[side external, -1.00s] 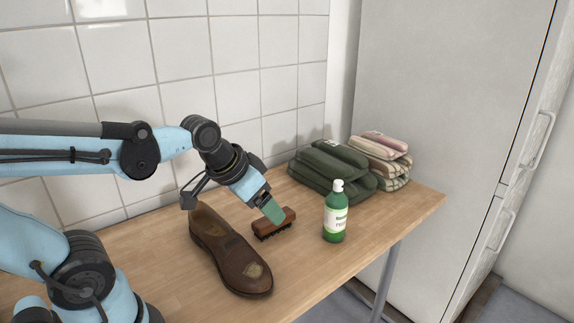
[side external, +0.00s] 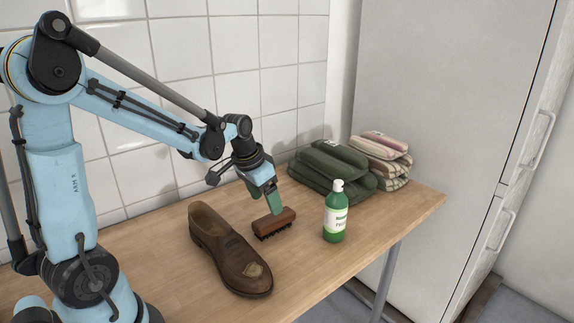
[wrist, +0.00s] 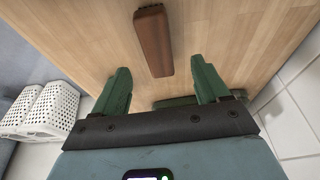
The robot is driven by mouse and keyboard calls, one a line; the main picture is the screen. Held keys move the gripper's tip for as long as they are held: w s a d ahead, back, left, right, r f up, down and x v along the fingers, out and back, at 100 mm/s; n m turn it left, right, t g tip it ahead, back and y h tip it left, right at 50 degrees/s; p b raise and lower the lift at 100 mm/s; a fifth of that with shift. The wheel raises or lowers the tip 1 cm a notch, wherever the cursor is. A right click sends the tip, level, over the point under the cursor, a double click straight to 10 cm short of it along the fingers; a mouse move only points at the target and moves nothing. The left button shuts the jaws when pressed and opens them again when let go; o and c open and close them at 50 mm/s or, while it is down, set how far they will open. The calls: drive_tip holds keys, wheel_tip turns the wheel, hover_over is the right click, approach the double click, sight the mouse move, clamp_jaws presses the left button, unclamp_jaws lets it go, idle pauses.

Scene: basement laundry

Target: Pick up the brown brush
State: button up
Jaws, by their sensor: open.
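The brown brush (side external: 274,224) lies bristles down on the wooden table, just right of the brown shoe. In the wrist view the brush (wrist: 153,40) shows as a long brown block, its near end just beyond the gap between the fingertips and roughly centred on it. My gripper (side external: 276,205) points down at the brush from just above and behind it. In the wrist view my gripper (wrist: 160,66) has its two green fingers wide apart with nothing between them. Whether a finger touches the brush cannot be told.
A brown shoe (side external: 228,250) stands left of the brush. A green bottle (side external: 335,218) with a white cap stands to its right. Folded green towels (side external: 325,170) and striped towels (side external: 385,158) lie behind. White baskets (wrist: 45,110) show beyond the table edge. Tiled wall behind.

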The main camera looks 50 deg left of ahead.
sight(274, 218)
drive_tip(key=shift+x, duration=3.3)
drive_tip(key=shift+w+d+f, duration=0.15)
drive_tip(key=shift+w+f, duration=0.1)
drive_tip(key=shift+f, duration=0.1)
drive_tip(key=shift+f, duration=0.25)
drive_tip(key=c, duration=1.1)
